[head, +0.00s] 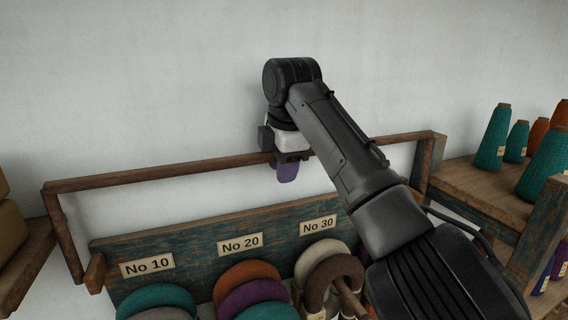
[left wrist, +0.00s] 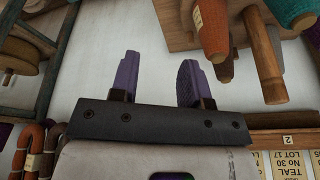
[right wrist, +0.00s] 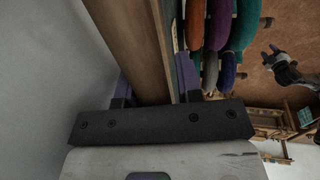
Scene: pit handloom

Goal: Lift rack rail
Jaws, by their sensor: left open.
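The rack rail (head: 180,171) is a long brown wooden bar across the head view, in front of the pale wall, with an arm at each end. My right gripper (head: 288,168) is at the rail, a little right of its middle, pointing down with a purple finger below it. In the right wrist view the rail (right wrist: 135,45) runs between the two fingers and fills most of the gap; the gripper looks shut on it. My left gripper (left wrist: 155,80) is open and empty in the left wrist view; it is outside the head view.
Below the rail, a worn board (head: 195,250) carries labels No 10, No 20 and No 30 above coloured yarn rings (head: 250,272). A wooden shelf (head: 480,190) with teal and orange cones stands at right. Another shelf edge (head: 25,265) is at left.

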